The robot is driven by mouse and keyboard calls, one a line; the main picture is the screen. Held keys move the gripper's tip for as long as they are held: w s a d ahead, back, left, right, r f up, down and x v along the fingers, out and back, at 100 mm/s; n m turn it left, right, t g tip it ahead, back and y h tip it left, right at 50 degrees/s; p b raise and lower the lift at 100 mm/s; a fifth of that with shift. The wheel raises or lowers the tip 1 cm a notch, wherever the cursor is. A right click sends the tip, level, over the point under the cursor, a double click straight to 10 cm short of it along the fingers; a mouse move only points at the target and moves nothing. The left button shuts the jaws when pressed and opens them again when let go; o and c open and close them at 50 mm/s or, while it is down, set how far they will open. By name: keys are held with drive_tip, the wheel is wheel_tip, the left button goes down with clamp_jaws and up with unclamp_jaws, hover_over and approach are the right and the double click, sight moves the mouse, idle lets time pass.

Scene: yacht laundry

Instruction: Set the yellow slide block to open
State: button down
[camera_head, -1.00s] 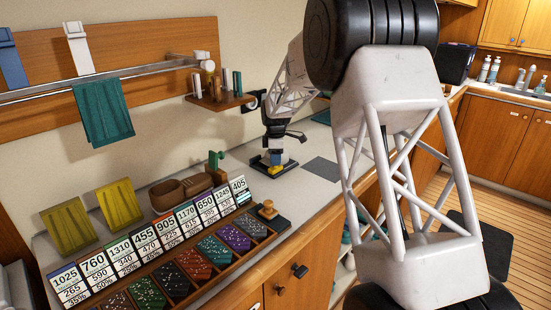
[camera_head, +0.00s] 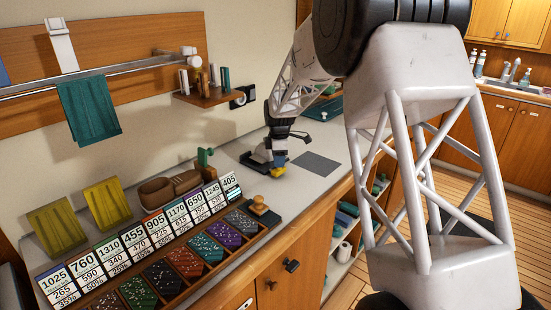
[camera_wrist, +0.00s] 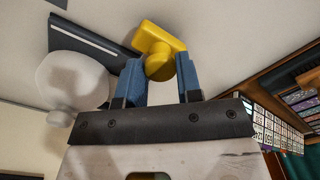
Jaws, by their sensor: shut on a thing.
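The yellow slide block (camera_wrist: 158,40) has a flat bar and a rounded knob. In the wrist view my gripper (camera_wrist: 159,66) has its blue fingers on both sides of the knob, shut on it. The block (camera_head: 279,170) also shows low by the counter in the head view, under my gripper (camera_head: 279,161). It is at the right front edge of a dark base (camera_head: 251,163). The wrist view shows this base as a dark slab (camera_wrist: 90,47) with a pale line, left of the block. Whether block and base touch is unclear.
A pale rounded part (camera_wrist: 72,80) is close to the left finger. A grey mat (camera_head: 318,164) lies to the right on the counter. A rack of price cards (camera_head: 130,235) and brown shoes (camera_head: 170,188) are to the left. A small shelf (camera_head: 213,98) is above.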

drive_tip(key=c, duration=0.8)
unclamp_jaws()
drive_tip(key=shift+r, duration=0.1)
drive_tip(key=shift+r, duration=3.8)
